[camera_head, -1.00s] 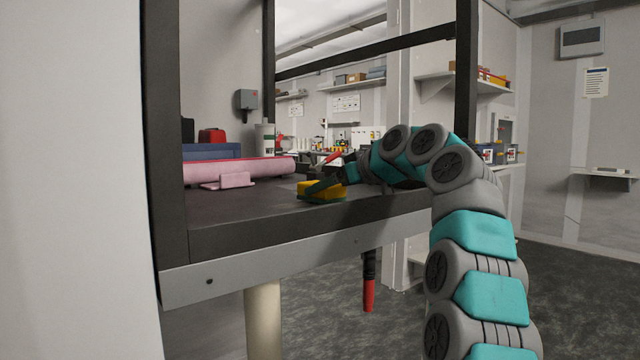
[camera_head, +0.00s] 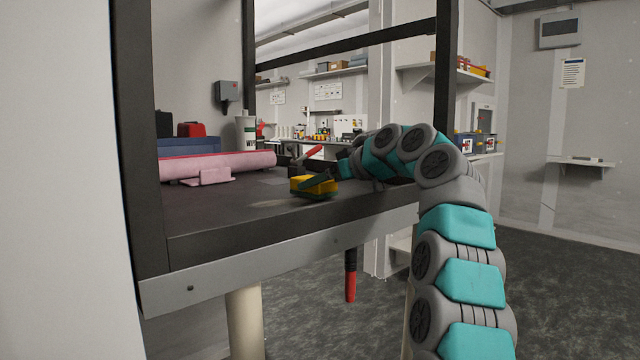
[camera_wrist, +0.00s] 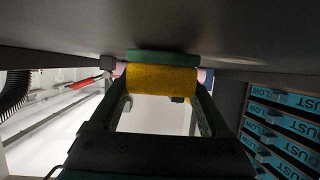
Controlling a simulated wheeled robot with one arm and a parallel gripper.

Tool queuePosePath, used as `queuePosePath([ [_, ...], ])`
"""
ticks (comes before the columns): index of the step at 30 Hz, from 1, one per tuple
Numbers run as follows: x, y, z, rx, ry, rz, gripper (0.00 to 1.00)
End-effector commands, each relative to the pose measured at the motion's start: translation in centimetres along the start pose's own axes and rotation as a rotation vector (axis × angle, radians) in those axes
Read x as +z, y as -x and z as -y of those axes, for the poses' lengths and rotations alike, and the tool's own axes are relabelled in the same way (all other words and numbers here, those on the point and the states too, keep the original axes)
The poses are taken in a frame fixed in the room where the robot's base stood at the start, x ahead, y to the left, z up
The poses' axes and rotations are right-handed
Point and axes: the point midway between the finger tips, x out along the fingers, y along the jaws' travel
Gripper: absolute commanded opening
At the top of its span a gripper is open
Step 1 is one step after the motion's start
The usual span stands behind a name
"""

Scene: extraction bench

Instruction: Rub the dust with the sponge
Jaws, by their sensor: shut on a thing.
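The sponge is a yellow block (camera_head: 312,187) with a green layer on its underside, low over the bench top near its front edge. My gripper (camera_head: 322,183) is shut on it. In the wrist view the sponge (camera_wrist: 162,79) sits between the two fingers, its green layer facing the dark bench surface. I cannot tell whether it touches the bench. A faint paler patch, possibly the dust (camera_head: 272,204), shows on the dark bench top (camera_head: 215,215) just left of and in front of the sponge.
A pink roll (camera_head: 225,162) and a small pink block (camera_head: 211,177) lie at left on the bench. Dark posts frame the bench. A red-handled tool (camera_head: 350,283) hangs below its front edge.

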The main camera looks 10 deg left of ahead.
Motion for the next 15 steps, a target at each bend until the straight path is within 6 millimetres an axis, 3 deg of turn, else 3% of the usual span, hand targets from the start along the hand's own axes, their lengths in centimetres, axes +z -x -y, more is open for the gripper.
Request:
queuePosePath([
  [9,-0.1,-0.1,2.6,0.000,0.001,-0.002,0.27],
  [15,-0.2,-0.2,3.1,0.000,0.001,-0.001,0.27],
])
